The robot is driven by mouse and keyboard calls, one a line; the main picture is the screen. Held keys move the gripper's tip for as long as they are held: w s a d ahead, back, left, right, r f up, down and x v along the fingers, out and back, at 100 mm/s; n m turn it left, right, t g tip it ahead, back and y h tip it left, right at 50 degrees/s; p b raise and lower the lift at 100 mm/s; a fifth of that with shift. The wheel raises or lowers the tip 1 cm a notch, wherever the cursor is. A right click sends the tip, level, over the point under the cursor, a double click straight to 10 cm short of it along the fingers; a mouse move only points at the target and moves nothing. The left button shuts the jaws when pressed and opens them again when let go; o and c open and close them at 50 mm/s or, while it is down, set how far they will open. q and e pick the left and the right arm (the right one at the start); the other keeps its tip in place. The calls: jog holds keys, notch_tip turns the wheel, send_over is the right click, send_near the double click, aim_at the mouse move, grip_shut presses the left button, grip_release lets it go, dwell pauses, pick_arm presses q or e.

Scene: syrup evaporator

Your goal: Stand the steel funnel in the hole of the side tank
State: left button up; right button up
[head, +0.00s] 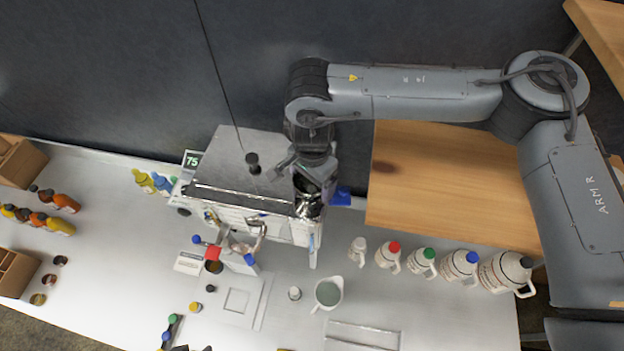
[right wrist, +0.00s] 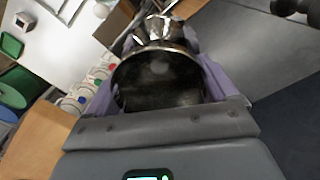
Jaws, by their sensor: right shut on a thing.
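My right gripper (head: 309,188) is shut on the steel funnel (head: 308,208), at the right end of the steel evaporator (head: 240,165). The funnel is shiny and partly covered by the gripper in the head view. In the right wrist view, the funnel (right wrist: 158,75) sits between the purple fingers of the gripper (right wrist: 160,92), with its wide dark mouth toward the camera. I cannot make out the side tank's hole; the arm and funnel cover that area. I cannot tell whether the funnel touches the evaporator. My left gripper does not show.
Several jugs with coloured caps (head: 423,262) stand in a row at right. A pitcher (head: 328,292) stands in front. A wooden surface (head: 450,185) lies behind the jugs.

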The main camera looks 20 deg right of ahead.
jog(key=shift+f, duration=0.45)
dwell(0.5)
jog(key=o, duration=0.8)
jog(key=shift+o, duration=0.5)
jog(key=shift+r, duration=0.4)
jog(key=shift+r+p, duration=0.9)
jog(key=shift+r, duration=0.15)
jog(key=shift+r+p, duration=1.5)
jog(key=shift+r, duration=0.65)
